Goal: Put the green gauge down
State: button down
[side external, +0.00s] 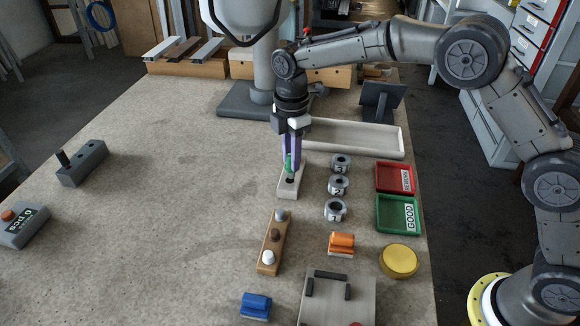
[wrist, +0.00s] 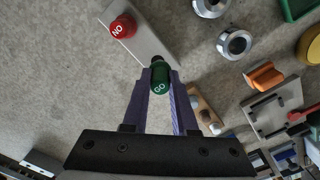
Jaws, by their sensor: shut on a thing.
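The green gauge, marked GO, is between my fingers, seen in the wrist view (wrist: 160,80) and partly in the side view (side external: 289,163). My gripper (side external: 291,160) is shut on it, pointing down, and its fingers also show in the wrist view (wrist: 160,88). I cannot tell whether the gauge's lower end touches the block. A red gauge marked NO (wrist: 122,27) stands in the block's other end; in the side view my gripper hides it.
To the right are several numbered metal rings (side external: 338,185), a red tray (side external: 395,165) and a green GOOD tray (side external: 384,220). A wooden peg block (side external: 265,255), an orange block (side external: 341,243) and a yellow disc (side external: 398,262) lie nearer. The table's left middle is clear.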

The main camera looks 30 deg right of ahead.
jog(key=shift+w+f, duration=0.25)
jog(key=shift+f, duration=1.55)
jog(key=shift+f, duration=0.1)
jog(key=c, duration=0.7)
grip_release()
notch_tip(320, 180, up, 11)
jog(key=shift+r, duration=0.65)
jog(key=shift+s, duration=0.1)
